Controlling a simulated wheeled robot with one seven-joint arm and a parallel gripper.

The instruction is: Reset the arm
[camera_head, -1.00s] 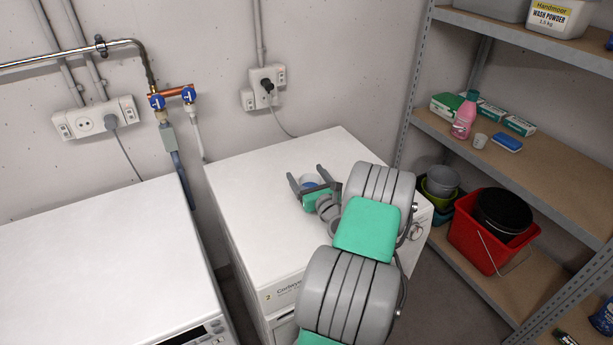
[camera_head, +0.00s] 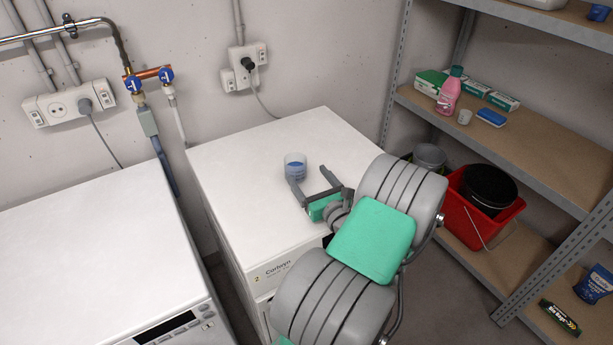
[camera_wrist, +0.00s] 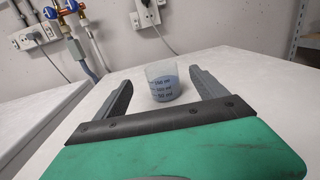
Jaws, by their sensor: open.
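My gripper (camera_head: 309,179) is open and empty above the white top of the right-hand machine (camera_head: 250,160). A small clear measuring cup (camera_head: 295,166) with blue liquid stands upright on that machine top, just beyond my fingertips. In the wrist view the cup (camera_wrist: 162,82) shows volume marks and sits ahead of the gap between my two fingers (camera_wrist: 158,88). I see no finger touching it.
A second white machine (camera_head: 95,265) stands to the left. Pipes with blue valves (camera_head: 150,78) and sockets (camera_head: 245,65) are on the wall behind. A shelf (camera_head: 530,140) at the right holds a pink bottle (camera_head: 448,95), boxes and a red bucket (camera_head: 478,215).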

